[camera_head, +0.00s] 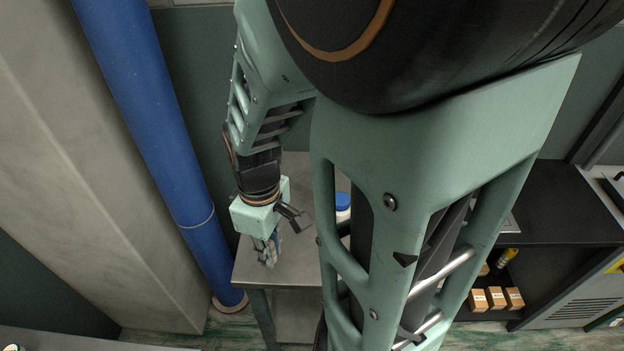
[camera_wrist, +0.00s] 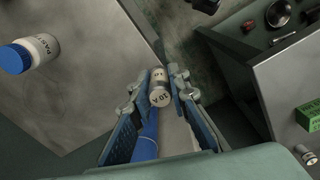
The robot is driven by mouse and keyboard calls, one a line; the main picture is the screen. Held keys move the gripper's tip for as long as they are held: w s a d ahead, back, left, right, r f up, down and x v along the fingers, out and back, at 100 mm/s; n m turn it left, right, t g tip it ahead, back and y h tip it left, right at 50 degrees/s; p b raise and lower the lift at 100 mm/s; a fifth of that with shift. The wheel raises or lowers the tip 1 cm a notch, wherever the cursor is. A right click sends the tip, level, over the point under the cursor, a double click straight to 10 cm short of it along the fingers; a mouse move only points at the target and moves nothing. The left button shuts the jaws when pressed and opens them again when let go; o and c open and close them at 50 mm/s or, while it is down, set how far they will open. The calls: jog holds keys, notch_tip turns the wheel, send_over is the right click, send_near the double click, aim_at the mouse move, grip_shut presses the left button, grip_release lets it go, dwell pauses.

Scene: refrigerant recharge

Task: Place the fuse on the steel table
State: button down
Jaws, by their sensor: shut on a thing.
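The fuse (camera_wrist: 159,90) is a small pale cylinder with a dark-lettered label. My gripper (camera_wrist: 159,82) is shut on it, one finger on each side, in the wrist view. In the head view my gripper (camera_head: 268,254) hangs over the front left part of the steel table (camera_head: 302,262). The fuse cannot be made out there. In the wrist view the steel table (camera_wrist: 85,75) lies to the left, and the fuse appears close to its edge. I cannot tell the height of the fuse above the top.
A white jar with a blue lid (camera_head: 342,203) stands on the table; it also shows in the wrist view (camera_wrist: 28,53). A blue pipe (camera_head: 150,110) rises left of the table. Another surface at right in the wrist view holds a green box (camera_wrist: 309,116).

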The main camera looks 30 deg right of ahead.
jog(key=shift+s+d+f+n, duration=0.15)
jog(key=shift+s+f+n, duration=0.15)
jog(key=shift+s+f, duration=0.4)
jog(key=b, duration=0.5)
send_over(297, 247)
notch_tip(297, 247, down, 9)
jog(key=shift+s+f, duration=0.1)
jog(key=shift+f, duration=0.1)
jog(key=shift+d+f, duration=0.1)
jog(key=shift+f, duration=1.65)
